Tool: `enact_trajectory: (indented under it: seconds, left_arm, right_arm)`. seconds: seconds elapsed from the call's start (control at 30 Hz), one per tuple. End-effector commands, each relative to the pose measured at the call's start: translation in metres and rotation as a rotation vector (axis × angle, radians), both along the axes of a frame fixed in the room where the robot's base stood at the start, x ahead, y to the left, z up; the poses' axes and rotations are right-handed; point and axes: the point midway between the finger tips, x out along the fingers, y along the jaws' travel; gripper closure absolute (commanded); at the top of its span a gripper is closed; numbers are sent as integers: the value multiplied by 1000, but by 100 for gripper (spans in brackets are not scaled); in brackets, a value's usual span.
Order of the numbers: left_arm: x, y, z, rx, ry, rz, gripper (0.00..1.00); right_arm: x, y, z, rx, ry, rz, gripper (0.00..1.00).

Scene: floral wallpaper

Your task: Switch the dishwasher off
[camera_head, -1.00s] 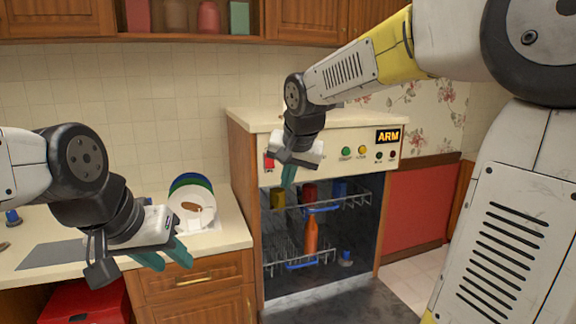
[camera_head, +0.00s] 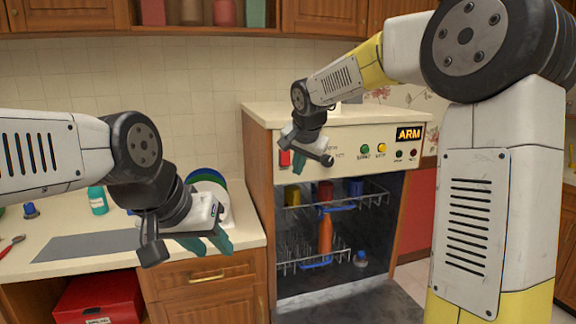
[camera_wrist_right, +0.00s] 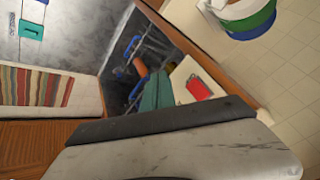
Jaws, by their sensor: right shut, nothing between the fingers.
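The dishwasher (camera_head: 262,190) stands open, its racks showing and its door folded down. A red switch (camera_head: 285,158) is at the left end of its pale control panel (camera_head: 340,140). The switch also shows in the right wrist view (camera_wrist_right: 197,88). My right gripper (camera_head: 297,166) is shut and empty, its teal fingers just right of the switch. In the right wrist view the fingers (camera_wrist_right: 156,92) appear beside the switch; I cannot tell whether they touch the panel. My left gripper (camera_head: 207,241) is open and empty near the counter's front edge, left of the dishwasher.
The panel also has a lit "ARM" display (camera_head: 410,134), a green button (camera_head: 365,149) and a yellow button (camera_head: 382,147). The racks hold an orange bottle (camera_head: 325,232) and cups. Plates (camera_head: 208,178) stand on the counter. A red box (camera_head: 100,298) sits below.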

Motion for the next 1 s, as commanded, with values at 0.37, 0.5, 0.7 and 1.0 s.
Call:
enact_trajectory:
  seconds: [0.37,0.5,0.7,1.0]
  left_arm:
    - [0,0,0,0,0,0,64]
    - [0,0,0,0,0,0,64]
    - [0,0,0,0,0,0,64]
    - [0,0,0,0,0,0,64]
  right_arm:
    - [49,16,-10,-1,1,1,100]
    - [63,21,-13,-1,1,1,100]
    - [73,23,-14,-1,0,1,100]
    - [74,24,-14,-1,0,1,100]
